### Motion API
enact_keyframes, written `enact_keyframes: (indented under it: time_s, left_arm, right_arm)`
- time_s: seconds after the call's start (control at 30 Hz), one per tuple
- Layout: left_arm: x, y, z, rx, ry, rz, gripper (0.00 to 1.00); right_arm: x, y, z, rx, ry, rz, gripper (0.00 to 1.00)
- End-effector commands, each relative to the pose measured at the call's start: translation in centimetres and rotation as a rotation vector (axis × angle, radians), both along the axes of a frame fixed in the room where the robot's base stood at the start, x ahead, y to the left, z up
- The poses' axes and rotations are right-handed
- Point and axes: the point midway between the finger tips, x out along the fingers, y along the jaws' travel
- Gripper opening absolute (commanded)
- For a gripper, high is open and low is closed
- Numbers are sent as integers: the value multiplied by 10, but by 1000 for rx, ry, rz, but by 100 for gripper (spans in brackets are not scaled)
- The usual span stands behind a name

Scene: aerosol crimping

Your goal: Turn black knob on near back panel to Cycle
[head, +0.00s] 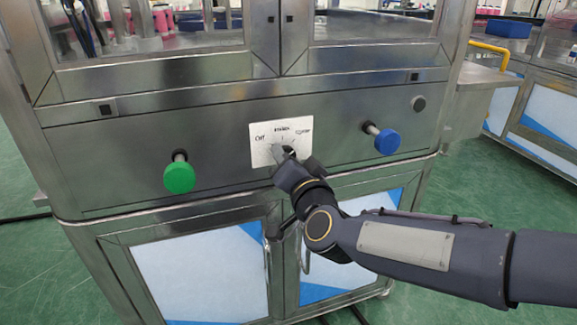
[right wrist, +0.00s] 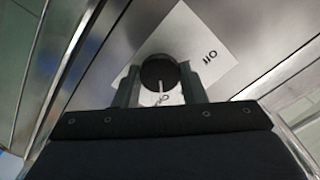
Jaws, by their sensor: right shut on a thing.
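The black knob (right wrist: 160,76) sits on a white label plate (head: 262,156) on the machine's steel panel. In the right wrist view the knob is round with a light pointer line, and the plate (right wrist: 210,35) shows "Off" beside it. In the head view the plate carries several position marks; "Off" is at its left and the other words are too small to read surely. My right gripper (right wrist: 160,90) is shut on the knob, one finger on each side. In the head view my right gripper (head: 283,160) hides most of the knob. My left gripper is not in view.
A green button (head: 179,177) sticks out left of the plate and a blue button (head: 387,142) right of it. A small dark round fitting (head: 419,103) is at the panel's upper right. Cabinet doors with handles are below. Green floor lies around the machine.

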Motion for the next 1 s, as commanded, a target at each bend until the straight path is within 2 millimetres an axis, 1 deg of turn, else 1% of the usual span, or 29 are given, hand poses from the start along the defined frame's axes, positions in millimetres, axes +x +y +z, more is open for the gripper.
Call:
enact_keyframes:
  time_s: [0.03,0.3,0.8,0.83,0.97,1.0]
  left_arm:
    - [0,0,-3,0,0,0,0]
    - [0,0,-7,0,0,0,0]
    - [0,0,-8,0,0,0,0]
    - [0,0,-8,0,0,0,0]
    - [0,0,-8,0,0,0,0]
    - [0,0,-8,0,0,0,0]
  right_arm:
    - [0,0,-2,21,9,1,14]
    - [0,0,-2,95,35,1,14]
    - [0,0,-1,111,40,1,14]
    - [0,0,-1,111,40,1,41]
    - [0,0,-1,111,38,1,58]
    - [0,0,-1,111,38,1,59]
